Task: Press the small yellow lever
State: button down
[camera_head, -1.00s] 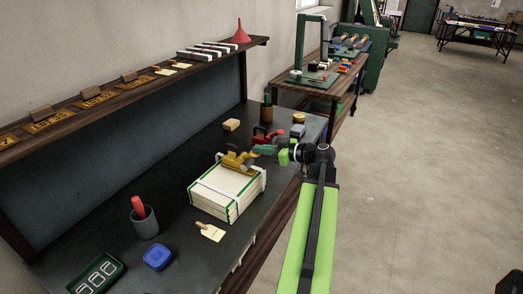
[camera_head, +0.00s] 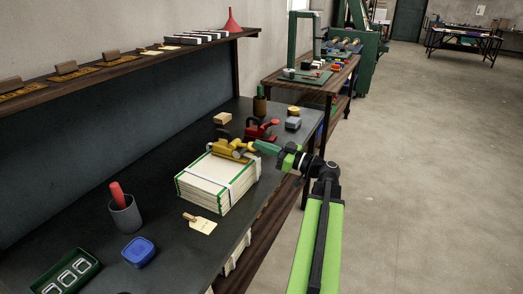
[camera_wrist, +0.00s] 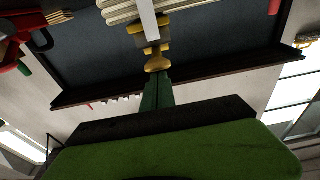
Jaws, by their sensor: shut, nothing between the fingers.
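A yellow tool (camera_head: 228,150) with a small yellow lever sits on top of a strapped stack of pale boards (camera_head: 205,190). My gripper (camera_head: 258,146), with green fingers, is shut and empty. It reaches in from the right, its tips at the right end of the yellow tool. In the wrist view, the shut fingers (camera_wrist: 157,84) point at the rounded yellow lever end (camera_wrist: 158,63). The tips meet or nearly meet it; I cannot tell whether they touch. The white strap (camera_wrist: 149,20) and stack edge (camera_wrist: 122,12) show beyond it.
A red tool (camera_head: 263,131) stands just behind the yellow one. A grey cup (camera_head: 125,215), a blue dish (camera_head: 138,252), a tag (camera_head: 203,226) and a green tray (camera_head: 50,284) lie on the dark bench (camera_head: 165,262). The floor to the right is clear.

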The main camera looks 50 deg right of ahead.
jog(key=shift+r, duration=0.2)
notch_tip(320, 180, up, 4)
jog(key=s+r+p, duration=0.1)
jog(key=s+p, duration=0.1)
jog(key=p, duration=0.3)
jog(key=s+d+f+b, duration=0.3)
jog(key=s+f, duration=0.1)
jog(key=s, duration=0.5)
jog(key=shift+d+b, duration=0.3)
jog(key=shift+b, duration=0.1)
